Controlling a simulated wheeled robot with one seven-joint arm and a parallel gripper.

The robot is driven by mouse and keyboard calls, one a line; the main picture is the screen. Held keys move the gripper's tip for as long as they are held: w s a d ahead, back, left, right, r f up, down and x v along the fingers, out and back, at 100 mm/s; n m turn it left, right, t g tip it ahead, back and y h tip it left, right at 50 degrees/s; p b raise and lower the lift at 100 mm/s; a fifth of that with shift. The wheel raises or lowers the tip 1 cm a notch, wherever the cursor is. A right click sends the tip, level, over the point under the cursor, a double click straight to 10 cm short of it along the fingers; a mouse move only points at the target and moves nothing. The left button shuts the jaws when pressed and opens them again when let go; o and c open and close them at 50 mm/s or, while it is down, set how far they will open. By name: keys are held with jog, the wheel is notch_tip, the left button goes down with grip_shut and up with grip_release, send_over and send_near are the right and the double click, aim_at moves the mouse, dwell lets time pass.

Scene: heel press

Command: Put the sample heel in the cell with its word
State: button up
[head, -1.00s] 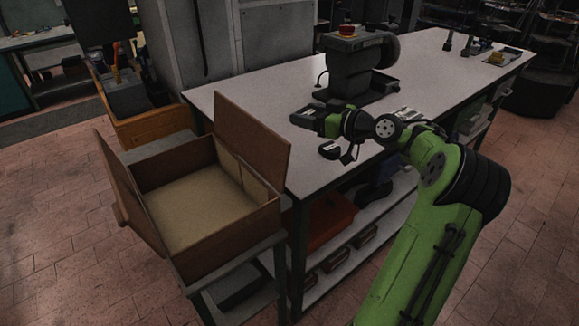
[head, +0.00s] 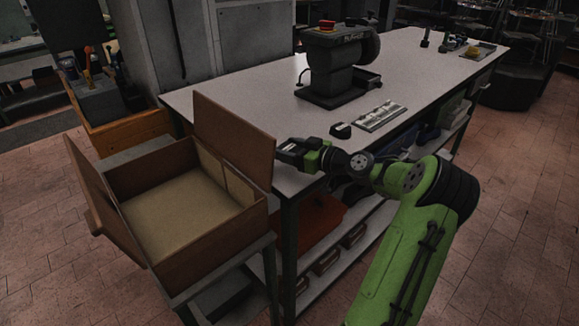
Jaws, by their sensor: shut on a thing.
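My gripper (head: 288,150) is at the front left of the table top, close to the right flap of the open box. It is shut on a small dark piece that looks like the sample heel; its shape and any word on it are too small and dark to make out. A flat grey tray with pale patches (head: 380,116), perhaps the one with the cells, lies on the table right of my gripper. I cannot read any words on it. A small black block with a pale mark (head: 341,130) sits at the tray's left, apart from my gripper.
A dark press (head: 335,70) with a red knob stands on the white table (head: 230,98) behind the tray. An open brown box (head: 210,245) with raised flaps stands left, by the table's end. Shelves with bins are below. The table's middle right is clear.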

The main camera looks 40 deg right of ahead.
aim_at(290, 169)
jog(key=shift+f+b, duration=0.6)
jog(key=shift+f, duration=1.4)
jog(key=shift+f, duration=0.2)
jog(key=o, duration=1.1)
jog(key=shift+r, duration=0.1)
